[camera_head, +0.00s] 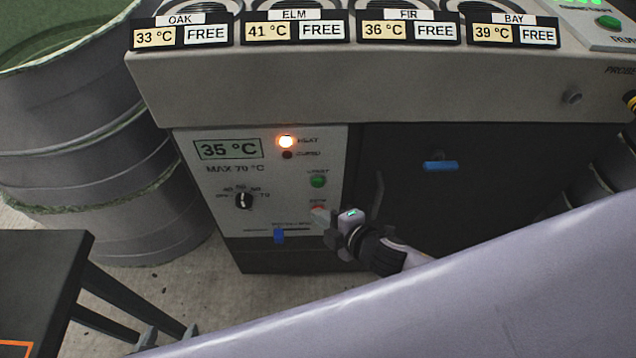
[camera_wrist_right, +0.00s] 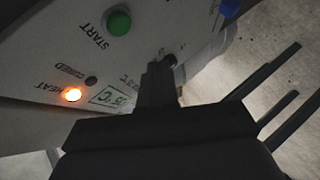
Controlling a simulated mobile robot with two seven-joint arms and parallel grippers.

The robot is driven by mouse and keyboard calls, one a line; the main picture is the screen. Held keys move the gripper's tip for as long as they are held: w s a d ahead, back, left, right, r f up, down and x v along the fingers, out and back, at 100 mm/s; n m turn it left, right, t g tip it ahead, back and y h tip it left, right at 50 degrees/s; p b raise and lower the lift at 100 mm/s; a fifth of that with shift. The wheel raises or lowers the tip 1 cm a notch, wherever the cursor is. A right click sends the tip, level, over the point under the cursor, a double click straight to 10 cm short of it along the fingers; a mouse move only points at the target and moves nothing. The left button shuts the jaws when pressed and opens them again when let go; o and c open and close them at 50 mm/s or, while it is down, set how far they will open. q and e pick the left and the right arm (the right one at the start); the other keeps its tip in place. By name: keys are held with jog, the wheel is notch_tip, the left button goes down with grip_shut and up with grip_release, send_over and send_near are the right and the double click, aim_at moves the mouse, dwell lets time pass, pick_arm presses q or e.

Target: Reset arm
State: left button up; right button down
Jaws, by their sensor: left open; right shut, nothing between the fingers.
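My right gripper (camera_head: 322,215) is shut and empty in front of the control panel (camera_head: 215,185), over the area of a red button (camera_head: 318,208) that it partly covers. I cannot tell if it touches the panel. In the right wrist view its closed fingers (camera_wrist_right: 160,75) point at the panel near a dark knob.
The panel has a lit orange HEAT lamp (camera_head: 286,141), a green START button (camera_head: 318,181), a dial (camera_head: 243,200), a blue slider (camera_head: 279,236) and a 35 °C display (camera_head: 228,149). A grey drum (camera_head: 95,130) stands left. A dark table (camera_head: 40,275) is at lower left.

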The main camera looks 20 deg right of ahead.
dwell(0.3)
jog(key=s+d+m+h, duration=0.1)
jog(key=s+d+m, duration=0.1)
jog(key=s+m, duration=0.3)
jog(key=s+d+m+g+h+p, duration=0.1)
jog(key=s+d+m, duration=0.1)
jog(key=s+m, duration=0.3)
jog(key=s+d+m+h, duration=0.1)
jog(key=s+d+m, duration=0.1)
jog(key=s+m, duration=0.3)
jog(key=shift+d+r+m+p, duration=0.25)
jog(key=shift+r+m+p, duration=0.1)
jog(key=shift+m, duration=0.45)
